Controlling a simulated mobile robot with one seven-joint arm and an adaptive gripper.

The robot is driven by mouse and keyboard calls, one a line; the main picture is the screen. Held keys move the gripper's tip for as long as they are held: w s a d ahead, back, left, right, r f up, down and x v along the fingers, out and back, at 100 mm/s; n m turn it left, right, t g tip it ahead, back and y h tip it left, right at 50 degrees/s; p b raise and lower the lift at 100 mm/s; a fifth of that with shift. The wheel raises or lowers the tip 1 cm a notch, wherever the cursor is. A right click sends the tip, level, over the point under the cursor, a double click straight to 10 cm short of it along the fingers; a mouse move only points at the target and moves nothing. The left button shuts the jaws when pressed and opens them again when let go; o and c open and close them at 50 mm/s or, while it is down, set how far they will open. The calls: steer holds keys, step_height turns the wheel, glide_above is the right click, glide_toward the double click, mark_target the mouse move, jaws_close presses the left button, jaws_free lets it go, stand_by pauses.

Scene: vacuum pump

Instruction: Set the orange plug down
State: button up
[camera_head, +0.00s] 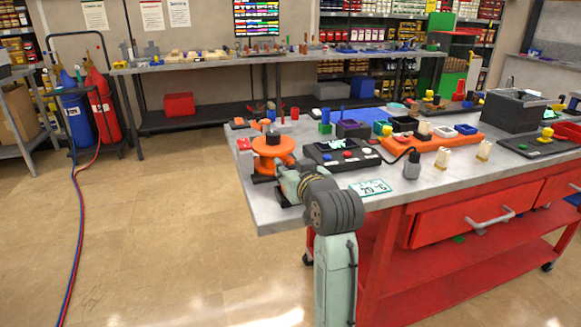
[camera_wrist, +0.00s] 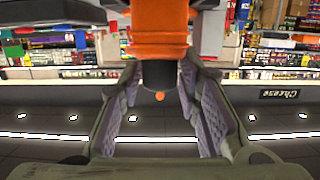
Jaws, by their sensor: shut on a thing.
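The orange plug (camera_wrist: 158,30) shows in the wrist view at the top middle, with a dark lower part and a small orange tip (camera_wrist: 160,96). My gripper (camera_wrist: 163,28) is shut on it, one grey finger on each side. In the head view, my gripper (camera_head: 277,165) is at the left end of the grey table, close to a round orange body (camera_head: 285,151) with a dark top. I cannot tell there where the plug ends and this body begins. My wrist hides part of the gripper. What lies beyond the plug is hidden.
The grey table (camera_head: 425,183) is crowded: a black button box (camera_head: 338,155), an orange tray (camera_head: 425,152), a small grey bottle (camera_head: 412,167) and a white card (camera_head: 371,187). The front left tabletop is bare.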

steer(key=shift+f, duration=0.2)
steer(key=shift+f, duration=0.3)
steer(key=o, duration=1.2)
steer(key=shift+r, duration=0.1)
steer(key=shift+r, duration=0.3)
steer(key=b+v, duration=0.2)
steer(key=v, duration=1)
steer(key=shift+f, duration=0.15)
